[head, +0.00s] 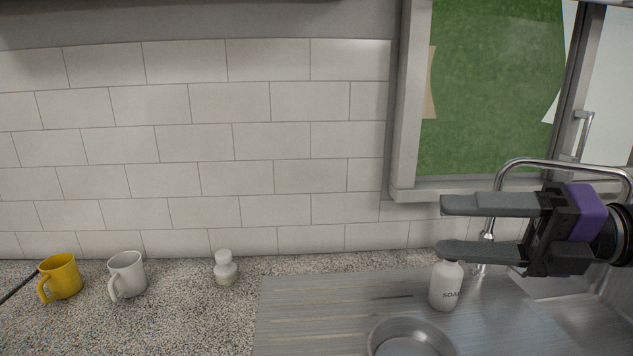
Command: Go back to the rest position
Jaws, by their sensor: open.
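My gripper (443,228) is at the right of the head view, with its two grey fingers pointing left. It is open and nothing is between the fingers. It is held up in the air in front of the window and faucet. Its lower finger overlaps the top of a white soap bottle (446,288) in the picture; I cannot tell how far apart they are.
A round metal bowl (412,326) sits on the steel drainboard (310,310). A yellow mug (62,277), a white mug (128,275) and a small white bottle (225,268) stand on the speckled counter (190,320). A curved faucet (540,161) is behind my gripper.

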